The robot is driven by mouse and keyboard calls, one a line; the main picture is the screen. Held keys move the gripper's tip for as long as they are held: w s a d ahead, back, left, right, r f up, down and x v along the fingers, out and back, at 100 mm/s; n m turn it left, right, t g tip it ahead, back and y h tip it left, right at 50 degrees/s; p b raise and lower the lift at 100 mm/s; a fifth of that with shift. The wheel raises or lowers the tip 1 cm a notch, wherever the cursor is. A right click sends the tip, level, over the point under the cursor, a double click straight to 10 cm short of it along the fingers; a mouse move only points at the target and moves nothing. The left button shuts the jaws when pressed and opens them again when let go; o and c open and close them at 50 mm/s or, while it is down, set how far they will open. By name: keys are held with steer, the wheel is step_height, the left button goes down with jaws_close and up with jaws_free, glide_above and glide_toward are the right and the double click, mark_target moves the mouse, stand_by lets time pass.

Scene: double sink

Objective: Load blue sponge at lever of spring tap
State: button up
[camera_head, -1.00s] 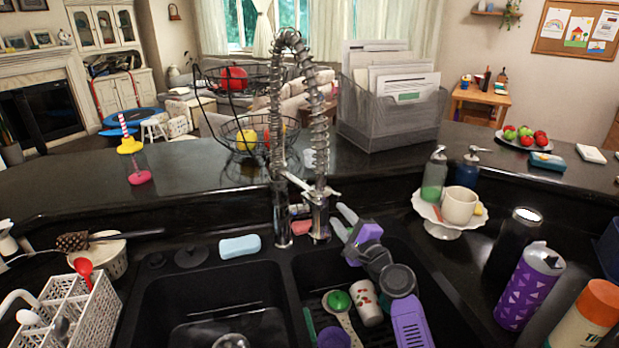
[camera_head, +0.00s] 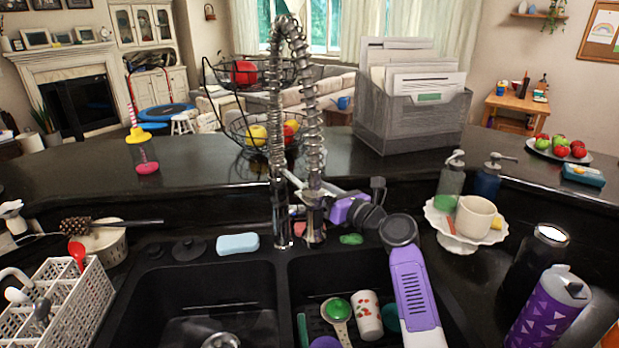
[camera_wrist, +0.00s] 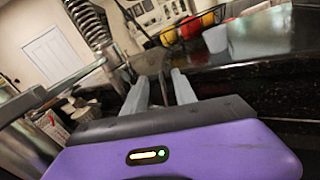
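The light blue sponge (camera_head: 237,243) lies flat on the rim behind the left basin, left of the tap. The spring tap (camera_head: 279,130) stands upright behind the divider between the basins. It also shows at the upper left of the wrist view (camera_wrist: 88,22). My gripper (camera_head: 325,197) is just right of the tap's base, pointing left, with nothing seen held. In the wrist view its two grey fingers (camera_wrist: 160,92) are apart, with a dark shape seen between them. The tap's lever is hard to tell from my fingers in the head view.
A pink piece (camera_head: 300,228) lies by the tap and a green piece (camera_head: 350,239) right of it. The right basin holds a patterned cup (camera_head: 367,315) and a green-topped utensil (camera_head: 338,309). A cake stand (camera_head: 451,241) with a mug is at right; a white caddy (camera_head: 62,305) at left.

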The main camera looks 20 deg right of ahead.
steer(key=x, duration=0.7)
steer(key=shift+w+b, duration=0.2)
steer(key=shift+b, duration=0.2)
steer(key=shift+c, duration=0.2)
jaws_close()
steer(key=shift+a, duration=0.2)
stand_by(0.8)
